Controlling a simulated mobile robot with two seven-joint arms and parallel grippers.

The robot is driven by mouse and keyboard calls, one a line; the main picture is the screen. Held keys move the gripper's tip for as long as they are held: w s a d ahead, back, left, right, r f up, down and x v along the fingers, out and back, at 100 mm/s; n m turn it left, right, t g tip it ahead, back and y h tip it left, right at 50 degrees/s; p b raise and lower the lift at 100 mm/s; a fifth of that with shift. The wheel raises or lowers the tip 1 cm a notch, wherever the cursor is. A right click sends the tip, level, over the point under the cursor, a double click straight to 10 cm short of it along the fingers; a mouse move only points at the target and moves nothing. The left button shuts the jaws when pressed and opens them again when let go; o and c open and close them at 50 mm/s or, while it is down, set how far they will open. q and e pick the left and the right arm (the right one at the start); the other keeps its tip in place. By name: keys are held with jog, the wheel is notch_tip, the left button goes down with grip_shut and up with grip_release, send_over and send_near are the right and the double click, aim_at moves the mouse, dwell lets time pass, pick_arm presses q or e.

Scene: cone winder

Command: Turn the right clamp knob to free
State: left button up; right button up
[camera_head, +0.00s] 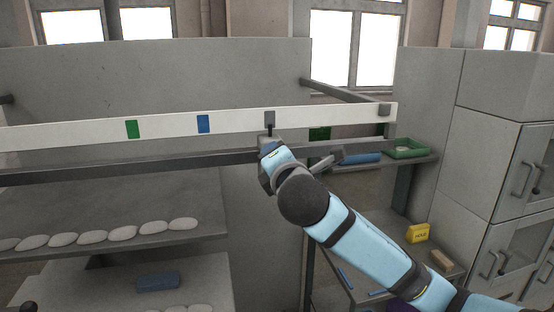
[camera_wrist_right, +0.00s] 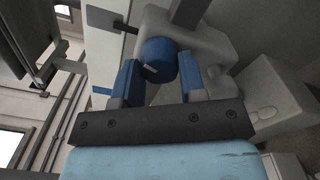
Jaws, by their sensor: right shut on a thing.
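The clamp knob (camera_wrist_right: 156,50) is blue with a short white mark on its face, in the right wrist view. It sits against a grey housing (camera_wrist_right: 200,45). My right gripper (camera_wrist_right: 157,74) has its two blue fingers on either side of the knob and is shut on it. In the head view my right gripper (camera_head: 267,168) is at the rail, just below a grey tab (camera_head: 270,118) on the white bar (camera_head: 170,128). My arm hides the knob there. My left gripper is in neither view.
Green (camera_head: 132,129) and blue (camera_head: 204,124) marks are on the bar. A green tray (camera_head: 407,148) stands on a right shelf. A yellow block (camera_head: 417,233) lies lower right. Grey cabinets (camera_head: 490,140) stand right.

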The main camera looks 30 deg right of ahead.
jog(key=shift+r+m, duration=0.1)
jog(key=shift+m, duration=1.5)
jog(key=o, duration=0.9)
jog(key=shift+w, duration=0.1)
jog(key=shift+o, duration=0.2)
jog(key=b+v, duration=1.3)
jog(key=b, duration=0.5)
jog(key=shift+s+b, duration=0.4)
